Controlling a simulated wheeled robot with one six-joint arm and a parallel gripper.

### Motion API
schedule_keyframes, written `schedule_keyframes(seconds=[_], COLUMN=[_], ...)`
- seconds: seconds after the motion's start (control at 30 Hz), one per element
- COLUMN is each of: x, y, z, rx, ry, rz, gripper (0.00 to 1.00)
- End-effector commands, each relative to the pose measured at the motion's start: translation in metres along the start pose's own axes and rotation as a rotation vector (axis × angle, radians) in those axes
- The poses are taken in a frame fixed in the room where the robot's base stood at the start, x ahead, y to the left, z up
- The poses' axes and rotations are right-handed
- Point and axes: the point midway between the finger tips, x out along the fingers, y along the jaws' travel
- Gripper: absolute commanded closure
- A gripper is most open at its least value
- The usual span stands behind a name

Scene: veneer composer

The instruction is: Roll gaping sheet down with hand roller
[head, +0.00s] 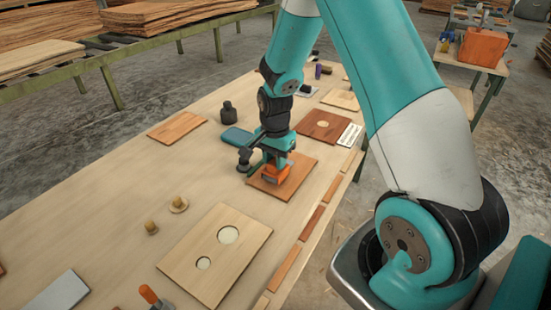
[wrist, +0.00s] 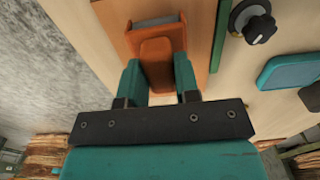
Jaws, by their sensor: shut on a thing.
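My gripper (head: 274,160) is shut on an orange tool, perhaps the hand roller, low over a reddish-brown veneer sheet (head: 298,181) near the middle of the bench. In the wrist view the orange tool (wrist: 155,62) sits between the two teal fingers, with a grey strip at its far end. The gripper and tool hide part of the sheet. I cannot tell whether the tool touches the sheet, and no gap at the sheet's edges can be made out.
A black-knobbed item (head: 245,159) stands close left of my gripper; it shows in the wrist view (wrist: 261,27). A teal flat case (head: 236,137) and dark weight (head: 228,113) are behind it. A board with two round holes (head: 215,275) lies in front. Narrow strips (head: 312,222) line the right edge.

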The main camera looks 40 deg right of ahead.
Motion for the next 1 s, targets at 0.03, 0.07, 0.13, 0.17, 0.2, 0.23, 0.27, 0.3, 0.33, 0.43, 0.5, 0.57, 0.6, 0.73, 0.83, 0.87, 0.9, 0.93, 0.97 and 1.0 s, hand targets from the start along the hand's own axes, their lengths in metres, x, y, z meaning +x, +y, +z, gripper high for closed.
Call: schedule_keyframes(seconds=[0.03, 0.07, 0.13, 0.17, 0.2, 0.23, 0.27, 0.3, 0.33, 0.43, 0.5, 0.57, 0.6, 0.73, 0.83, 0.87, 0.9, 0.93, 0.97, 1.0], x=[0.001, 0.002, 0.003, 0.003, 0.004, 0.004, 0.005, 0.005, 0.006, 0.007, 0.007, 0.007, 0.007, 0.007, 0.007, 0.007, 0.007, 0.007, 0.007, 0.007], y=[0.000, 0.000, 0.000, 0.000, 0.000, 0.000, 0.000, 0.000, 0.000, 0.000, 0.000, 0.000, 0.000, 0.000, 0.000, 0.000, 0.000, 0.000, 0.000, 0.000], z=[0.000, 0.000, 0.000, 0.000, 0.000, 0.000, 0.000, 0.000, 0.000, 0.000, 0.000, -0.001, -0.002, -0.009, -0.017, -0.020, -0.023, -0.025, -0.026, -0.027], rx=[0.000, 0.000, 0.000, 0.000, 0.000, 0.000, 0.000, 0.000, 0.000, 0.000, 0.000, 0.000, 0.001, 0.002, 0.003, 0.002, 0.002, 0.002, 0.002, 0.001], ry=[0.000, 0.000, 0.000, 0.000, 0.000, 0.000, 0.000, 0.000, 0.000, 0.000, 0.000, 0.000, 0.000, 0.001, 0.000, 0.000, 0.000, 0.000, 0.000, 0.000], rz=[0.000, 0.000, 0.000, 0.000, 0.000, 0.000, 0.000, 0.000, 0.000, 0.000, 0.000, 0.000, 0.000, -0.001, 0.000, 0.000, 0.000, 0.000, 0.000, 0.000], gripper=[0.97, 0.97, 0.97, 0.97, 0.97, 0.97, 0.97, 0.97, 0.97, 0.97, 0.97, 0.97, 0.97, 0.97, 0.97, 0.97, 0.97, 0.97, 0.97, 0.97])
